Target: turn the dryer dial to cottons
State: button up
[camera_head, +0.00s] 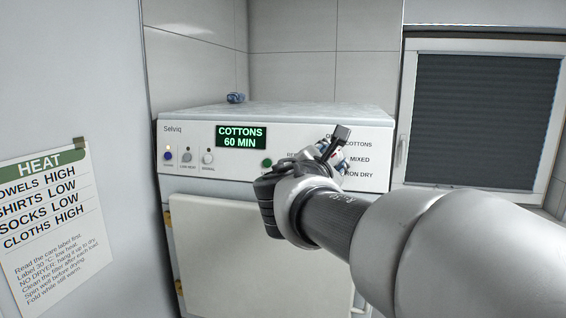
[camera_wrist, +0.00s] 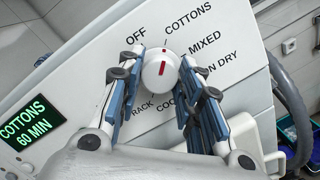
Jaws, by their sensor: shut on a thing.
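The white dryer dial (camera_wrist: 158,74) with a red mark sits between the two fingers of my gripper (camera_wrist: 162,60) in the wrist view. The fingers are shut on it from both sides. The red mark points up the panel toward the COTTONS label (camera_wrist: 188,18). The dryer display (camera_head: 241,136) reads COTTONS 60 MIN; it also shows in the wrist view (camera_wrist: 32,122). In the head view my gripper (camera_head: 328,152) is at the right part of the dryer panel (camera_head: 230,172) and hides most of the dial and some labels.
A green button (camera_head: 267,163) is left of my gripper, with several small knobs further left. The dryer door (camera_head: 225,240) is below. A heat chart (camera_head: 45,215) hangs at the left. A small blue object (camera_head: 236,98) lies on the dryer top. A window (camera_head: 485,120) is at right.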

jog(key=o, duration=1.1)
jog(key=shift+c, duration=0.2)
jog(key=shift+s, duration=0.1)
jog(key=v, duration=1.2)
jog(key=s+d+f+m+g+b, duration=0.35)
jog(key=s+d+f+m, duration=0.2)
jog(key=f, duration=0.55)
jog(key=s+d+f+m+g+b, duration=0.35)
jog(key=s+d+f, duration=0.2)
jog(key=f, duration=0.45)
jog(key=s+a+f+m+g+y+b, duration=0.2)
jog(key=s+f+m, duration=0.4)
jog(key=f, duration=0.4)
jog(key=s+a+f+m+g+y+b, duration=0.2)
jog(key=s+f+m, duration=0.5)
jog(key=f, duration=0.4)
jog(key=s+a+y+b, duration=0.1)
jog(key=y+b, duration=0.1)
jog(key=y, duration=0.1)
jog(key=shift+a+b, duration=0.3)
jog(key=shift+b, duration=0.05)
